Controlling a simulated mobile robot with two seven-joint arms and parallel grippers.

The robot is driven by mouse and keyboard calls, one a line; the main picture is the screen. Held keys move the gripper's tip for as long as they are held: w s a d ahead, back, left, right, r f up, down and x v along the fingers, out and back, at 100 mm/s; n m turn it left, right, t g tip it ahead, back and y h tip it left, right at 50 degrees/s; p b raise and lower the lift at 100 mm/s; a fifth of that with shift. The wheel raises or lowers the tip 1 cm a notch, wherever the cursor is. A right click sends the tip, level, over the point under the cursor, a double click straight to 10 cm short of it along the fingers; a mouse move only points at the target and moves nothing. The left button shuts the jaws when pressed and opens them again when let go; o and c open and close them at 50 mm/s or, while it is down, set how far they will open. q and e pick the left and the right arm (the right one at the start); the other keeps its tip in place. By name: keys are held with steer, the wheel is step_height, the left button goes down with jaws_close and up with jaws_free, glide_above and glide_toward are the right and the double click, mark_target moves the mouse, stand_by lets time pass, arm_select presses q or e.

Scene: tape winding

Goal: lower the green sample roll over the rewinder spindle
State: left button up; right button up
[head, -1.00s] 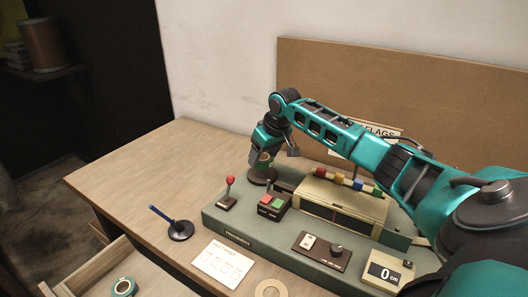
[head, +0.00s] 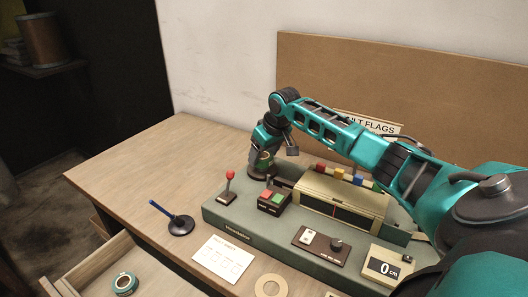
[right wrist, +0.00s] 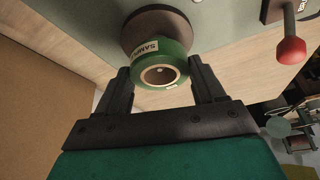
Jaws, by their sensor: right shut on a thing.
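The green sample roll (right wrist: 172,50) has a white label and a brown core. It sits between the two fingers of my right gripper (right wrist: 163,85), which is shut on it. In the head view the right gripper (head: 264,157) points down at the rewinder's left rear corner. A dark round flange (right wrist: 150,22) lies close behind the roll in the right wrist view. A small pale spot shows inside the core, perhaps the spindle tip. The spindle is otherwise hidden, and I cannot tell how far the roll is down over it. My left gripper is out of view.
The rewinder base (head: 225,222) carries a red-knobbed lever (head: 230,177), red and green buttons (head: 272,198) and a cream housing (head: 345,203). A counter (head: 388,268) reads 0 cm.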

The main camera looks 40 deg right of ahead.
steer(key=shift+f, duration=1)
steer(key=o, duration=1.1)
steer(key=shift+o, duration=0.2)
steer(key=shift+r, duration=3.5)
